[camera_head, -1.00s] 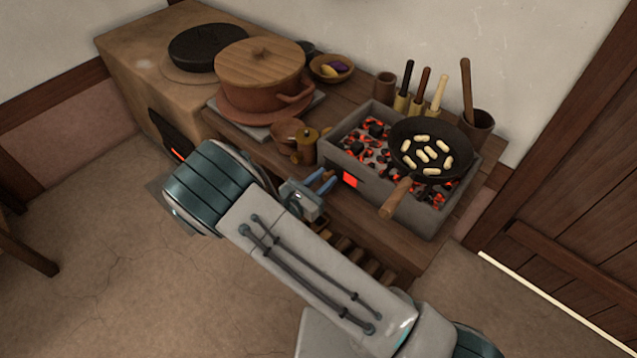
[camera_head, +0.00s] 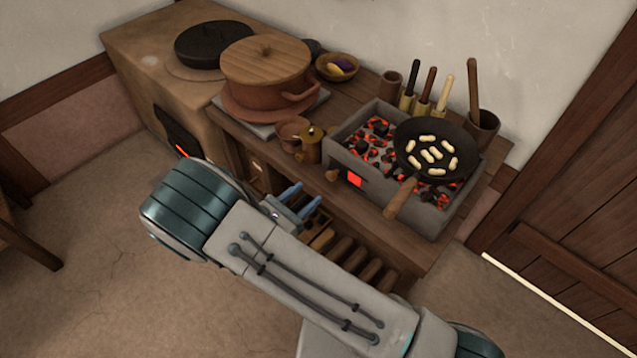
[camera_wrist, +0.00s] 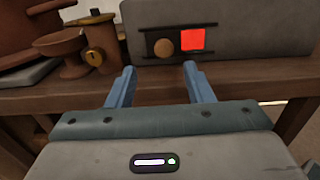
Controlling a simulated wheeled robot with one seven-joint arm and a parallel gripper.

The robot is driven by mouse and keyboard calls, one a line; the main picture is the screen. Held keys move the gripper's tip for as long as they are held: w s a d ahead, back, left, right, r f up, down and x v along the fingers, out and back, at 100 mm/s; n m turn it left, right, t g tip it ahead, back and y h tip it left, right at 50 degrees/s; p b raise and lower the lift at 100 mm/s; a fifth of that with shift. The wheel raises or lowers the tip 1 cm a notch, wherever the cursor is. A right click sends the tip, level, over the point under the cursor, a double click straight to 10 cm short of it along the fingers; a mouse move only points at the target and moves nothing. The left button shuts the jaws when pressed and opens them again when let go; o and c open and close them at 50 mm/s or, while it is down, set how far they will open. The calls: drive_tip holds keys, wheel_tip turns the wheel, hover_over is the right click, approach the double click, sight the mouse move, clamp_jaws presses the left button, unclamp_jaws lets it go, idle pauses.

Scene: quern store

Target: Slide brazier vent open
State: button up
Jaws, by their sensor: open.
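The brazier (camera_head: 428,222) is a grey box of glowing coals on the wooden bench. Its front has a vent with a round wooden knob (camera_head: 333,175) and a bright red opening (camera_head: 354,180) to the right of it. In the wrist view the knob (camera_wrist: 163,47) sits left of the red opening (camera_wrist: 192,39) in a dark slide frame (camera_wrist: 150,43), and the opening is uncovered. My gripper (camera_head: 297,195) is open and empty, in front of the bench and short of the knob. In the wrist view its blue fingers (camera_wrist: 159,69) point at the vent, apart from the knob.
A black pan (camera_head: 432,150) with pale pieces rests on the brazier, its wooden handle (camera_head: 400,198) jutting over the front. A brass-coloured pot (camera_head: 311,147) and a clay cup (camera_head: 290,133) stand left of it. Logs (camera_head: 350,258) lie below. A lidded clay pot (camera_head: 265,75) stands further left.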

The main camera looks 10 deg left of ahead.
drive_tip(key=v, duration=0.5)
drive_tip(key=shift+s+a, duration=0.25)
drive_tip(key=shift+s, duration=0.05)
